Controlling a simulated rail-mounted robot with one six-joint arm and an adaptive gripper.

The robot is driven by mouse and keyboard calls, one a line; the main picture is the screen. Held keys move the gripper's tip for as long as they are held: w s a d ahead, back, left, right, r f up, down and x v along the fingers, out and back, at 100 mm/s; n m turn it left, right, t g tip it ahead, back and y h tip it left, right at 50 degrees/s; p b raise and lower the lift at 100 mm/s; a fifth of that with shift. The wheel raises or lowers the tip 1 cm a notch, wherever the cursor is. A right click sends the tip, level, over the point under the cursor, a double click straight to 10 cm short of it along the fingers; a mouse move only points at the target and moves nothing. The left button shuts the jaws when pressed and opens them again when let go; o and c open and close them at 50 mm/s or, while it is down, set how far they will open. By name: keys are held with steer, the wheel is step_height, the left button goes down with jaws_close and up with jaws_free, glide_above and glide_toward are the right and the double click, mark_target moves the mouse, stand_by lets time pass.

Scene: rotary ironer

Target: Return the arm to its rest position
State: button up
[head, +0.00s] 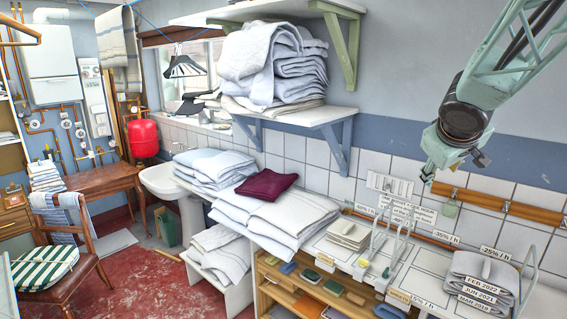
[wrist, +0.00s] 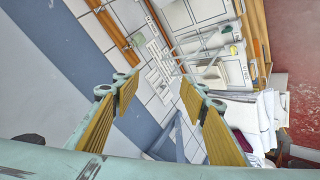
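My arm reaches in from the upper right in the head view. My gripper (head: 440,164) hangs high in front of the tiled wall, above the counter, touching nothing that I can see. In the wrist view my gripper (wrist: 158,92) shows two yellow-padded fingers spread well apart, with nothing held between them. The wall tiles and the counter show beyond the fingers, some distance away.
A wooden rail (head: 500,206) runs along the wall below my gripper. The counter holds a wire rack (head: 386,240), grey folded cloth (head: 482,276) and white linen (head: 283,218) with a maroon cloth (head: 266,184). A shelf (head: 300,116) bears stacked towels. Air around the gripper is clear.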

steer(key=s+a+f+m+g+y+b, duration=0.1)
steer(key=s+a+f+b, duration=0.2)
steer(key=s+a, duration=0.4)
steer(key=s+a+f+m+g+y+b, duration=0.1)
steer(key=s+a+f, duration=0.4)
steer(key=s, duration=1.9)
steer(key=s+a+f+m+g+y+b, duration=0.1)
steer(key=s+a+f+b, duration=0.3)
steer(key=s+a, duration=0.7)
steer(key=s+g+y+b, duration=0.1)
steer(key=s+b, duration=0.1)
steer(key=s, duration=0.3)
steer(key=shift+s+f+g, duration=0.3)
steer(key=shift+f, duration=0.1)
steer(key=shift+w, duration=0.1)
